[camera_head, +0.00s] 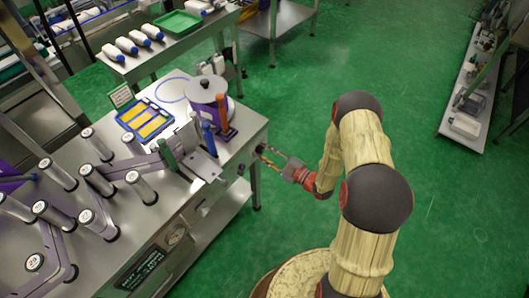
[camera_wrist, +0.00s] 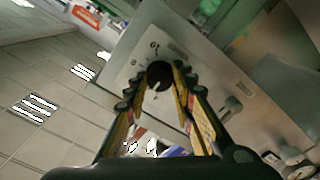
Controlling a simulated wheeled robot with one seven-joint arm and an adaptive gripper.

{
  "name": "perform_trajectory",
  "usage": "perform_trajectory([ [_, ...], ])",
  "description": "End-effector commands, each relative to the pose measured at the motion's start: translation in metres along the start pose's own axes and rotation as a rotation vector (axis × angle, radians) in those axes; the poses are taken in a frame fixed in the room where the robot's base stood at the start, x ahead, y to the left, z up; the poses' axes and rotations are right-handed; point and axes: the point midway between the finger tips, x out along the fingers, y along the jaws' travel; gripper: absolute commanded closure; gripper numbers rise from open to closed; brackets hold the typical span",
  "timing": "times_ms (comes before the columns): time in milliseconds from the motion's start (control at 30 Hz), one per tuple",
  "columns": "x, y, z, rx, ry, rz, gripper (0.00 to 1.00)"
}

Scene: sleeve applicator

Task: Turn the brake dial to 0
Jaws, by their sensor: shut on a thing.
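The brake dial (camera_wrist: 158,74) is a dark round knob on a pale metal plate (camera_wrist: 130,66) with printed numbers around it, of which a 10 can be made out. A small light mark shows on the knob's lower part; which number it points to, I cannot tell. My gripper (camera_wrist: 158,86) is shut on the dial, with one finger on each side of it. In the head view my gripper (camera_head: 262,152) reaches the right end face of the steel machine table (camera_head: 222,198). The dial itself is too small and covered to read there.
A slotted lever plate (camera_wrist: 232,108) lies right of the dial in the wrist view. Green floor (camera_head: 330,60) is clear behind my arm.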

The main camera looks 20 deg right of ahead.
Motion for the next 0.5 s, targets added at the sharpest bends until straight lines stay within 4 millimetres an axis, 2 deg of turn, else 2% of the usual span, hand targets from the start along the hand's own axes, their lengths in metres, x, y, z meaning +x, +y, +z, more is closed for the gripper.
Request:
perform_trajectory([
  [133, -0.0001, -0.0003, 0.0001, 0.0, 0.0, 0.0, 1.0],
  [500, -0.0002, -0.0004, -0.0004, -0.066, -0.001, -0.001, 1.0],
])
